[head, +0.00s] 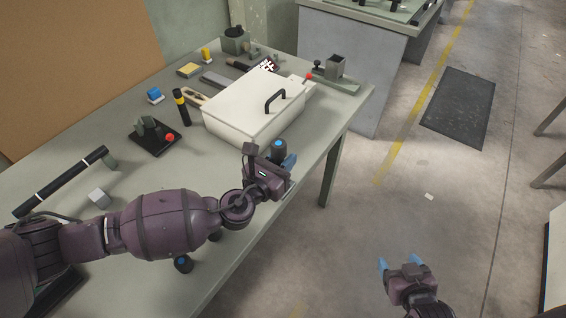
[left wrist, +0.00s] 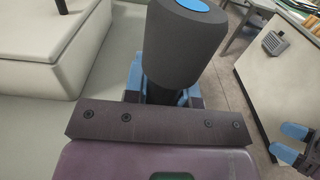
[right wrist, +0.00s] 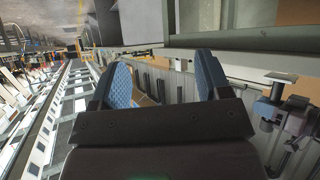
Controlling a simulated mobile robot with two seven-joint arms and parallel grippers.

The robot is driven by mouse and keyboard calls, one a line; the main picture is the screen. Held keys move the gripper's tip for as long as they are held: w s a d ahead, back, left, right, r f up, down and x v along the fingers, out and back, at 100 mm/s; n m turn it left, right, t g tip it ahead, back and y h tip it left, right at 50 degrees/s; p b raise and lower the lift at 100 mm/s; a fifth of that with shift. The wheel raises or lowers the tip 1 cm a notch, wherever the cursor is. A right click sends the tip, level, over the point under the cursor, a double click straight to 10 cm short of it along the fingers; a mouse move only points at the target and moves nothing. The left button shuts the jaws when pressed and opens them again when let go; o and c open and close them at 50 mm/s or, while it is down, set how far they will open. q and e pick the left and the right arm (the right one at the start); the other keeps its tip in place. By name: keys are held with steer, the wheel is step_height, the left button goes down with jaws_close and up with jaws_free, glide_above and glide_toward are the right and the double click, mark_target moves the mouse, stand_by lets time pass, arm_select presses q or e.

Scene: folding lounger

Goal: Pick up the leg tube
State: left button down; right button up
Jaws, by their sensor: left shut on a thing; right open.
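A dark cylinder with a blue end (head: 279,146) stands in my left gripper (head: 277,162) over the table's near right edge; I take it for an end of the leg tube. In the left wrist view its thick dark body (left wrist: 185,45) rises between the blue fingers, which are shut on it. A similar dark end with a blue centre (head: 183,263) shows below my left arm. My arm hides what lies between, so I cannot tell whether they are joined. My right gripper (head: 400,264) is open and empty, above the floor right of the table.
A white lidded box (head: 245,110) with a black handle stands just beyond my left gripper.

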arm_select(q)
step_height(320, 180, up, 11)
steer(key=p, duration=0.2)
steer(key=shift+p, duration=0.4)
step_height(320, 180, up, 8)
steer(key=p, duration=0.1)
steer(key=shift+f, duration=0.15)
arm_select(e)
step_height(320, 180, up, 4)
steer(key=shift+s+r, duration=0.1)
arm_select(q)
steer(key=shift+f, duration=0.1)
arm_select(e)
steer(key=shift+r, duration=0.1)
